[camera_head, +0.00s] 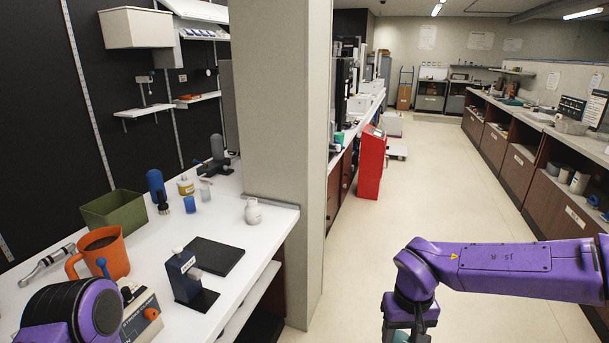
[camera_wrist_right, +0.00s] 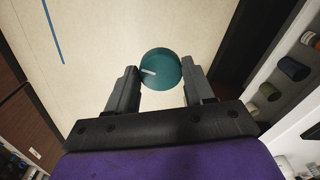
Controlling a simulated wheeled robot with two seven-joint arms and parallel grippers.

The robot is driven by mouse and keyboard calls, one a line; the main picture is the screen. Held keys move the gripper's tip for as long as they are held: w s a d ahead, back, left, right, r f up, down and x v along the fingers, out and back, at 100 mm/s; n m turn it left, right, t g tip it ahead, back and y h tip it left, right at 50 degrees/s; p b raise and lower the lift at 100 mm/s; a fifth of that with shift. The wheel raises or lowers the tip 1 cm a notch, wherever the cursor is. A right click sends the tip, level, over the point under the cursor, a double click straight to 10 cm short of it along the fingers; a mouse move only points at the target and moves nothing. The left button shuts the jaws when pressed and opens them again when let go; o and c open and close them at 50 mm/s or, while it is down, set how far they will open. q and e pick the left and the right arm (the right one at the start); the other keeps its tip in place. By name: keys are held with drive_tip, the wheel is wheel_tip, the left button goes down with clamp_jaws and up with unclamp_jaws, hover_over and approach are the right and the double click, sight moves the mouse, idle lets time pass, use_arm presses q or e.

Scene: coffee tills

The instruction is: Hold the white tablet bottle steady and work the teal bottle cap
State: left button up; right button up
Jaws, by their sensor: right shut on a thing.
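The teal bottle cap (camera_wrist_right: 160,69) is between the two fingertips of my right gripper (camera_wrist_right: 161,82) in the right wrist view, with a pale mark on its face. The gripper is shut on it. In the head view my right wrist hangs over the open aisle floor, away from the counter, and a bit of teal shows at the bottom edge. A small white bottle (camera_head: 253,212) stands upright on the white counter beside the pillar, with no teal cap on it; it looks like the tablet bottle. My left arm shows at the lower left; its fingers are out of view.
A pillar (camera_head: 283,150) borders the counter.

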wheel_tip(320, 180, down, 2)
drive_tip(key=shift+f+b, duration=0.25)
drive_tip(key=shift+b, duration=0.5)
drive_tip(key=shift+f, duration=0.1)
use_arm(q)
drive_tip(key=s+a+f+m, duration=0.1)
drive_tip(key=s+a+f, duration=0.1)
drive_tip(key=s+a, duration=0.1)
drive_tip(key=shift+s+a+f+m+g+y, duration=0.15)
drive_tip(key=shift+s+f+m+g+y, duration=0.25)
drive_tip(key=shift+s, duration=0.2)
